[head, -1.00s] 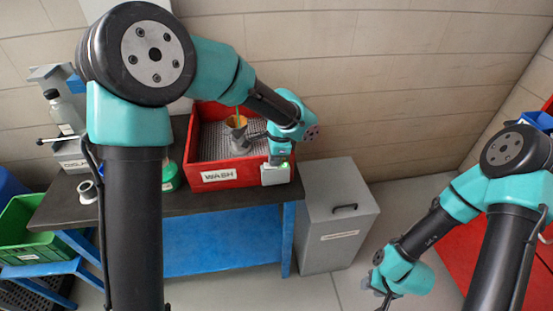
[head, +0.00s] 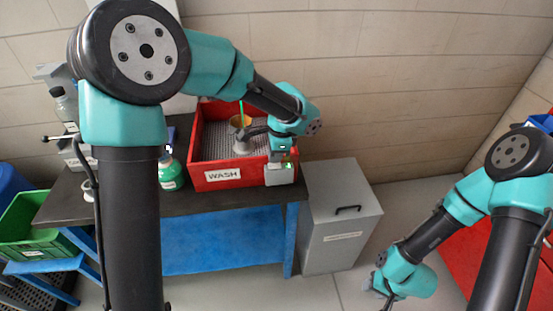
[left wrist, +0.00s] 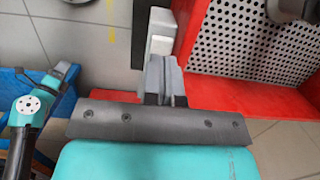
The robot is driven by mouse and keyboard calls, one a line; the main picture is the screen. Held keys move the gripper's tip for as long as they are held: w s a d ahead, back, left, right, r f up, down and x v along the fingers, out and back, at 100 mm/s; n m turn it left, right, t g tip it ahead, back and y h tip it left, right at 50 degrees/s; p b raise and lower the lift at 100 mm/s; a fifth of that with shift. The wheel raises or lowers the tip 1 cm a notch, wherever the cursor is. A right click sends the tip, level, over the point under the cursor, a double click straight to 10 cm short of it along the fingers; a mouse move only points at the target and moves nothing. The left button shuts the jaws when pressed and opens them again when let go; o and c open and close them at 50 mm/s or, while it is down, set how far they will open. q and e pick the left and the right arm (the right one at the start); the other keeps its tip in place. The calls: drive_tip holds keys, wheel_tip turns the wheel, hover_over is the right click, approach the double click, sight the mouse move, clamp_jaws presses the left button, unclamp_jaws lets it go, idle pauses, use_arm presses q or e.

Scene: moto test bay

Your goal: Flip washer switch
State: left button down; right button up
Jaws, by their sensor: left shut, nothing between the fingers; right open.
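The washer is a red tub (head: 240,176) labelled WASH with a grey perforated inside, standing on the bench. The switch lever itself is hidden or too small to make out. My left gripper (head: 281,158) is right above this box. In the left wrist view my left gripper (left wrist: 166,78) is shut and empty beside the red rim (left wrist: 230,92), with the pale box (left wrist: 160,25) just past its fingertips. I cannot tell whether they touch. My right gripper (head: 384,292) is open and empty, low over the floor at right.
A grey lidded bin (head: 342,225) stands right of the bench. A green crate (head: 28,225) is at far left.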

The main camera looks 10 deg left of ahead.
sight(284, 166)
use_arm(q)
wheel_tip(284, 166, up, 12)
drive_tip(key=w+d, duration=0.1)
drive_tip(key=d, duration=0.1)
drive_tip(key=shift+d, duration=0.2)
